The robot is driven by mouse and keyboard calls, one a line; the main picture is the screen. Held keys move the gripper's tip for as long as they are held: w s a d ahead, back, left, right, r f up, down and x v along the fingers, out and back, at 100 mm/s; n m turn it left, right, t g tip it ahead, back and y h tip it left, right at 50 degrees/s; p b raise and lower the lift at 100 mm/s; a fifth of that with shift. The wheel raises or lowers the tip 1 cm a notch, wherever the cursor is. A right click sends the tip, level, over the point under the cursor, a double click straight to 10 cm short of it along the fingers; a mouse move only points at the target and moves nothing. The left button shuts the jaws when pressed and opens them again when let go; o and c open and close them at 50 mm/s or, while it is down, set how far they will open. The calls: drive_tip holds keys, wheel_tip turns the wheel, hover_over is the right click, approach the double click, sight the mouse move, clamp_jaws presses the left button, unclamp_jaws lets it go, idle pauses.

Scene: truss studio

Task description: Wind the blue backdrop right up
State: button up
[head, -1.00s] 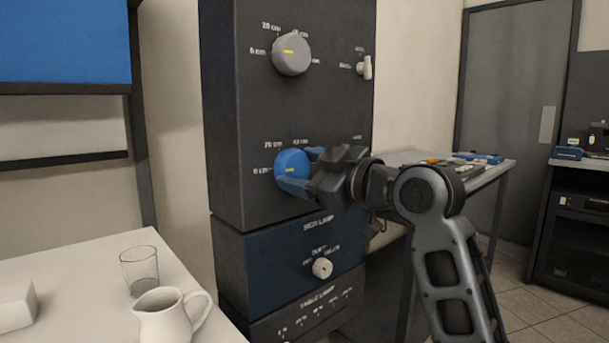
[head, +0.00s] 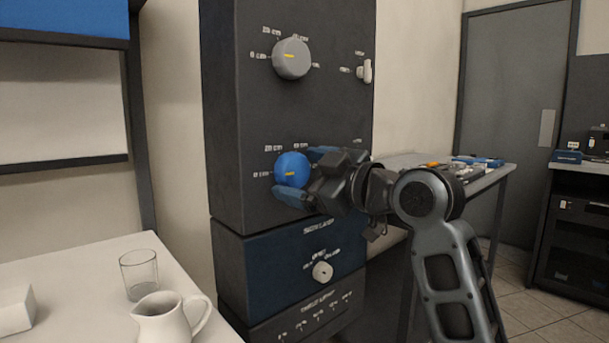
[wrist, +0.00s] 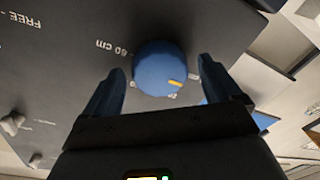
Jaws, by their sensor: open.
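The blue backdrop (head: 62,22) shows at the top left of the head view, with its dark lower edge near the top of the picture. In the wrist view the blue knob (wrist: 160,68) lies between and just beyond the fingertips. My gripper (head: 302,174) is open at the knob, with one blue finger on each side. In the wrist view the fingers stand clear of the knob.
A grey knob (head: 291,58) and a small pale switch (head: 367,71) sit higher on the panel. A white knob (head: 322,271) is on the section below. A glass (head: 139,276) and a white jug (head: 168,318) stand on the white table (head: 75,275) at left.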

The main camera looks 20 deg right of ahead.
drive_tip(key=v, duration=0.7)
drive_tip(key=shift+s, duration=0.35)
drive_tip(key=shift+d, duration=0.1)
drive_tip(key=s+a+f+m+h, duration=0.1)
drive_tip(key=s+f+m+h, duration=0.35)
drive_tip(key=f, duration=0.85)
drive_tip(key=s+a+f+m+h, duration=0.2)
drive_tip(key=s+f+m, duration=0.4)
drive_tip(key=s+f, duration=0.55)
drive_tip(key=s+f+m+g, duration=0.1)
drive_tip(key=s+f+m, duration=0.1)
drive_tip(key=s+f, duration=0.7)
drive_tip(key=s+r+n, duration=0.1)
drive_tip(key=s+r, duration=0.2)
drive_tip(key=s, duration=1.5)
wheel_tip(320, 180, up, 16)
drive_tip(key=p, duration=1.6)
drive_tip(key=shift+r+g, duration=0.2)
drive_tip(key=shift+g, duration=0.2)
